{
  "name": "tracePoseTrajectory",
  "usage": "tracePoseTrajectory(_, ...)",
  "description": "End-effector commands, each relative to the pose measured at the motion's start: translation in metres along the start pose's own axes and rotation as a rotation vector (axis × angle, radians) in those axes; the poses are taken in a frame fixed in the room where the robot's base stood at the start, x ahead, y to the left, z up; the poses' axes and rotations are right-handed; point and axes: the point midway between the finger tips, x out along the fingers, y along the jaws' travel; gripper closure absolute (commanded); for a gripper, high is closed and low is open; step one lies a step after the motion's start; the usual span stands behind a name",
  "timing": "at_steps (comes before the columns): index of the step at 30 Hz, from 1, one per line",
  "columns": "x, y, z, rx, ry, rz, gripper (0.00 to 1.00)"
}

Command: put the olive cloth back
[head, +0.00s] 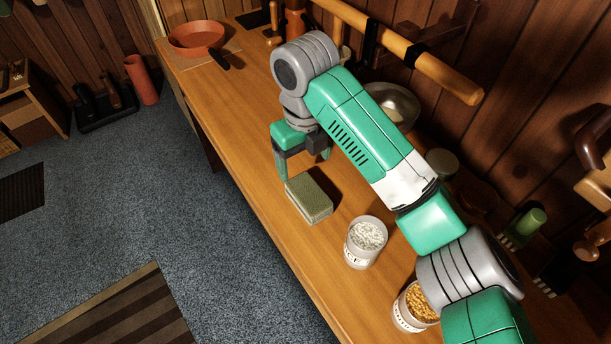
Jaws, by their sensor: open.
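The olive cloth (308,199) looks like a thick folded block. It lies flat on the wooden counter (262,190), near its front edge. My gripper (303,168) points down just behind the cloth in the head view. Its jaws are open, with nothing seen between them. The left finger ends close to the cloth's far corner; I cannot tell if they touch. The right finger is partly hidden by my arm.
A container of white bits (366,241) and one of yellow pieces (417,304) stand right of the cloth. A metal bowl (400,102) is behind my arm. The counter's left stretch is clear.

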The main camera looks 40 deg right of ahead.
Motion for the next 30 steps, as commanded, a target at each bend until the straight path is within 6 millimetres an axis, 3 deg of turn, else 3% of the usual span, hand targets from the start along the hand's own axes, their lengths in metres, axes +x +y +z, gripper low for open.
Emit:
tracePoseTrajectory(4, -0.014, -0.001, 0.000, 0.002, 0.000, -0.002, 0.21)
tracePoseTrajectory(17, -0.016, 0.006, 0.004, 0.010, -0.017, 0.002, 0.21)
tracePoseTrajectory(20, -0.025, 0.057, 0.030, 0.106, -0.153, 0.039, 0.21)
tracePoseTrajectory(23, -0.060, 0.157, 0.067, 0.350, -0.418, 0.219, 0.21)
tracePoseTrajectory(24, -0.082, 0.197, 0.075, 0.477, -0.518, 0.345, 0.21)
tracePoseTrajectory(27, -0.146, 0.276, 0.075, 0.801, -0.669, 0.746, 0.21)
tracePoseTrajectory(30, -0.213, 0.323, 0.048, 1.102, -0.663, 1.232, 0.21)
